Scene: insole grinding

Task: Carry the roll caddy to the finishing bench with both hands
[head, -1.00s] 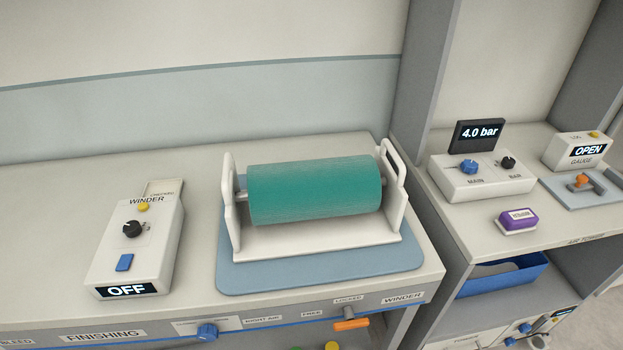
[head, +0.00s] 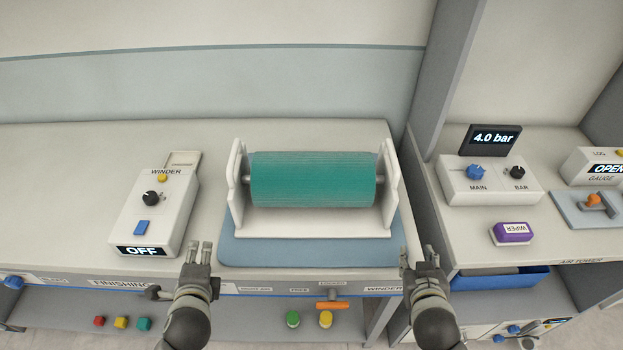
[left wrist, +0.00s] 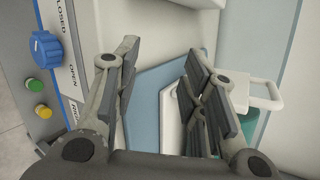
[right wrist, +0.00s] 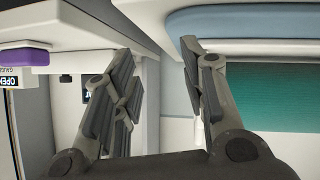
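The roll caddy (head: 305,228) is a white cradle with upright end plates and handles, bearing a teal roll (head: 312,180) on a rod. It stands level on a blue mat (head: 300,252) on the finishing bench (head: 60,200). My left gripper (head: 199,252) is open and empty at the bench's front edge, left of and in front of the caddy. In the left wrist view, a caddy handle (left wrist: 262,92) shows beyond the right finger. My right gripper (head: 420,258) is open and empty, right of and in front of the caddy. Neither touches the caddy.
A winder control box (head: 155,212) reading OFF stands left of the caddy. On the right bench are a pressure box (head: 490,182) with a 4.0 bar display, a purple wiper block (head: 512,233) and a gauge box (head: 597,168). An orange lever (head: 332,305) sticks out below the bench front.

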